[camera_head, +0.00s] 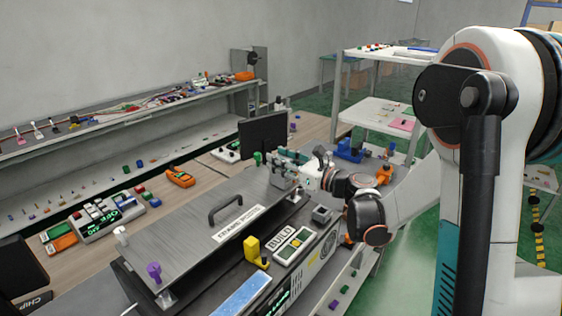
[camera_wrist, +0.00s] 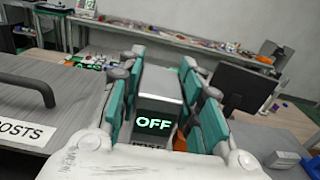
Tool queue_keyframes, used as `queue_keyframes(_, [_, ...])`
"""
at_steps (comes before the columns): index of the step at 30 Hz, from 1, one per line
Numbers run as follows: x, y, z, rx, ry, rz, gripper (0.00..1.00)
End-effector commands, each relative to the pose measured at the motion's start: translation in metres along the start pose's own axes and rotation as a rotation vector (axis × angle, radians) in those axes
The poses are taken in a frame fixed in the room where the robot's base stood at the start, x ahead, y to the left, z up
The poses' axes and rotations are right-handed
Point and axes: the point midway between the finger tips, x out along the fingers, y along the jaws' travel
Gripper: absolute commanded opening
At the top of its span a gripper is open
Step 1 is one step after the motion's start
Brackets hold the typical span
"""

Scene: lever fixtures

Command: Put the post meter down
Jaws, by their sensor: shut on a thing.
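The post meter (camera_wrist: 158,92) is a grey box with a dark face and a lit "OFF" readout, seen in the wrist view. My gripper (camera_wrist: 163,65) has its teal-padded fingers closed on the meter's two sides. In the head view my gripper (camera_head: 290,163) is at the far right end of the grey lidded case (camera_head: 185,215), near the monitor. The meter is mostly hidden there by my fingers and wrist. I cannot tell whether its underside touches a surface.
The case has a dark handle (camera_head: 225,207) and a "POSTS" label (camera_wrist: 22,128). A black monitor (camera_head: 263,135) stands behind my gripper. An orange device (camera_head: 180,177) lies on the wooden bench (camera_head: 208,178). A yellow fixture (camera_head: 254,250) and purple knob (camera_head: 154,270) stand nearer.

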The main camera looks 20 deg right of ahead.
Motion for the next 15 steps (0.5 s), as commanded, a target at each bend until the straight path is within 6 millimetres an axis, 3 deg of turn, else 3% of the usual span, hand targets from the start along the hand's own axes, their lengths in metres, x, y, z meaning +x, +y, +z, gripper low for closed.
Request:
queue_keyframes(3, [0.0001, -0.0001, -0.0034, 0.0, 0.0, 0.0, 0.0])
queue_keyframes(4, [0.0001, -0.0001, -0.0032, 0.0, 0.0, 0.0, 0.37])
queue_keyframes(6, [0.0001, -0.0001, -0.0024, 0.0, 0.0, 0.0, 0.53])
queue_keyframes(15, [0.0001, -0.0001, -0.0021, 0.0, 0.0, 0.0, 0.53])
